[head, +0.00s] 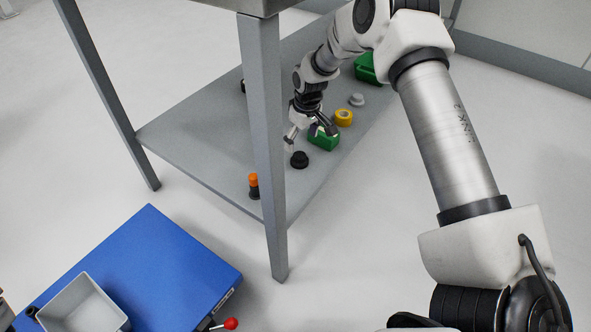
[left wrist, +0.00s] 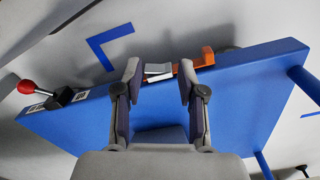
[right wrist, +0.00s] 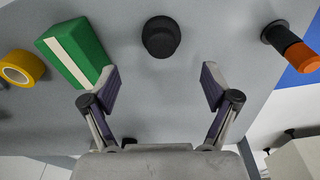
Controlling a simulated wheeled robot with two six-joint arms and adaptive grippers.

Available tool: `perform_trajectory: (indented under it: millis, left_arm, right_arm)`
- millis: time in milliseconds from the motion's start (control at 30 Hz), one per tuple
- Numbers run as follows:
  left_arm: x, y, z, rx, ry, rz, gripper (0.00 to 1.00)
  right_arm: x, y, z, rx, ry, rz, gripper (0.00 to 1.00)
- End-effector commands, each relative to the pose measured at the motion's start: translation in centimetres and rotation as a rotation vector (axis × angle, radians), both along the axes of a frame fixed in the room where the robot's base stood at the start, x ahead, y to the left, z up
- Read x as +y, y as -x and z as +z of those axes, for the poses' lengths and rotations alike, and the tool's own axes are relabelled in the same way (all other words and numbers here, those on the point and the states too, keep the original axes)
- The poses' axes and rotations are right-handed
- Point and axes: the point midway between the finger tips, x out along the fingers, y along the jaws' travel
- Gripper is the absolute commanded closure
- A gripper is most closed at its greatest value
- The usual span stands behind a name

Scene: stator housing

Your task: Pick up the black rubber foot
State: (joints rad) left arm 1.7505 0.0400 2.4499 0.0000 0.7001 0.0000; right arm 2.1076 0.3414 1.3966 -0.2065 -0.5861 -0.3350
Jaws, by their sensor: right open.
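The black rubber foot (head: 299,159) stands on the grey lower shelf of the table in the head view, just below my right gripper (head: 312,138). In the right wrist view the foot (right wrist: 161,37) is a dark round piece with a wider rim, beyond the fingertips and roughly centred between them. My right gripper (right wrist: 158,85) is open with nothing between its fingers. My left gripper (left wrist: 158,70) shows in the left wrist view with its fingers apart, over or beside a blue surface. It is not seen in the head view.
A green box with a pale stripe (right wrist: 75,52) lies close to my right gripper's left finger. A yellow tape roll (head: 343,117), a grey knob-like piece (head: 356,100) and an orange-and-black piece (head: 253,185) share the shelf (head: 190,140). A table leg (head: 265,130) stands in front.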

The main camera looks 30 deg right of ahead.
Motion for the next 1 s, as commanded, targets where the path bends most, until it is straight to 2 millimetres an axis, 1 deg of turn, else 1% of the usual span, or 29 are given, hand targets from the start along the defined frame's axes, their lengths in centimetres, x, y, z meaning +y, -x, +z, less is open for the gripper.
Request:
perform_trajectory:
  millis: [33,167,333,400,467,667,767,800,833,867,1000]
  left_arm:
    - [0.0,0.0,-0.7,0.000,0.000,0.001,0.60]
    - [0.0,0.0,-1.6,-0.001,0.000,0.002,0.60]
    - [0.1,-0.2,-4.5,-0.004,-0.001,0.007,0.60]
    - [0.1,-0.2,-5.1,-0.005,-0.001,0.009,0.60]
    - [0.1,-0.2,-5.3,-0.006,-0.001,0.010,0.60]
    - [0.1,-0.3,-5.0,-0.007,-0.001,0.011,0.60]
    - [0.1,-0.3,-5.0,-0.007,-0.001,0.011,0.60]
    - [0.1,-0.3,-5.0,-0.007,-0.001,0.010,0.60]
    - [0.1,-0.3,-5.0,-0.007,-0.001,0.010,0.60]
    - [0.1,-0.3,-5.0,-0.007,-0.001,0.010,0.60]
    - [0.1,-0.2,-5.0,-0.006,-0.001,0.010,0.60]
  right_arm:
    - [0.0,0.0,-1.1,0.002,0.000,0.000,0.13]
    - [0.1,-0.2,-2.6,0.002,0.001,0.001,0.13]
    - [0.3,-0.3,-5.7,0.003,0.001,0.001,0.13]
    - [0.3,-0.4,-6.7,0.003,0.001,0.001,0.13]
    - [0.3,-0.5,-7.2,0.002,0.000,0.001,0.13]
    - [0.3,-0.5,-6.9,0.002,0.000,0.001,0.13]
    - [0.3,-0.5,-6.9,0.002,0.000,0.001,0.45]
    - [0.3,-0.5,-6.9,0.002,0.000,0.001,0.59]
    - [0.3,-0.5,-6.9,0.002,0.000,0.001,0.70]
    - [0.3,-0.5,-6.9,0.002,0.000,0.001,0.79]
    - [0.4,-0.5,-6.9,0.002,-0.001,0.000,0.79]
